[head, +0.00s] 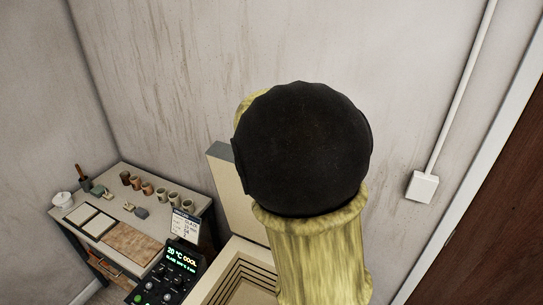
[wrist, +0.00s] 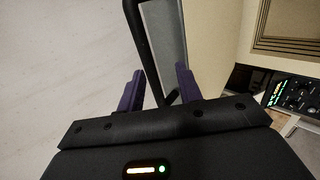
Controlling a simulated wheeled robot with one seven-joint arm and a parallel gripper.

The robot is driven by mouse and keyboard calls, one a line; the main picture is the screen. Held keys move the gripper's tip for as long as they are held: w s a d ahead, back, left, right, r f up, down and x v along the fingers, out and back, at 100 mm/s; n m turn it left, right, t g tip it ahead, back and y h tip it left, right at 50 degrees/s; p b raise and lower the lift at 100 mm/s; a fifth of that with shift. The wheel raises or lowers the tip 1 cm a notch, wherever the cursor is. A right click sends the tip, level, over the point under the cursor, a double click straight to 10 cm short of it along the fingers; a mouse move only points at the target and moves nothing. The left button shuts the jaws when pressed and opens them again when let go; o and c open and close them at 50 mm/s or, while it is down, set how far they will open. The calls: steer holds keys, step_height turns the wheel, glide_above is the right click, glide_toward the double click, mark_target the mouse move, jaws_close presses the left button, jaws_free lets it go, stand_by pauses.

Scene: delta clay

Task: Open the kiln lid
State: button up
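The kiln (head: 209,288) stands at the bottom middle of the head view, with its stepped inner walls showing. Its lid (head: 235,193) stands raised, close to upright, at the back. The kiln's stepped opening (wrist: 290,22) also shows at the upper right of the wrist view. My gripper (wrist: 157,85) has two purple fingers set well apart. A black bar handle (wrist: 142,45) on the lid passes between them, with gaps visible beside it, so the fingers do not look closed on it. In the head view my own arm hides the gripper and part of the kiln.
A control panel (head: 180,265) with a lit display stands at the kiln's left. A worktable (head: 75,208) with several small cups and tiles is further left. Bare walls are behind. A white wall box (head: 422,187) with conduit and a brown door (head: 490,235) are at right.

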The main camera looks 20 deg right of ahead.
steer(key=b+v, duration=0.3)
steer(key=v, duration=1)
steer(key=shift+w+d, duration=0.1)
steer(key=shift+w, duration=0.1)
steer(key=shift+c, duration=0.4)
steer(key=shift+s+f, duration=0.1)
steer(key=shift+f, duration=0.15)
steer(key=c, duration=0.4)
steer(key=s+a+f+m+g+y+b, duration=0.1)
steer(key=f, duration=0.5)
steer(key=s+a+f+m+g+y+b, duration=0.1)
steer(key=s+f+b, duration=0.1)
steer(key=f, duration=0.5)
steer(key=s+a+f+y+b, duration=0.2)
steer(key=f, duration=0.4)
steer(key=shift+s+f+m+g, duration=0.1)
steer(key=shift+f+m+g, duration=0.15)
steer(key=shift+m+g, duration=0.15)
jaws_close()
steer(key=s+a+f+m+y+b, duration=0.2)
steer(key=s+f+m, duration=0.3)
steer(key=f, duration=0.7)
steer(key=shift+s+a+g+y+b, duration=0.25)
steer(key=shift+g+y+b, duration=0.2)
steer(key=shift+b, duration=0.45)
steer(key=shift+w, duration=0.1)
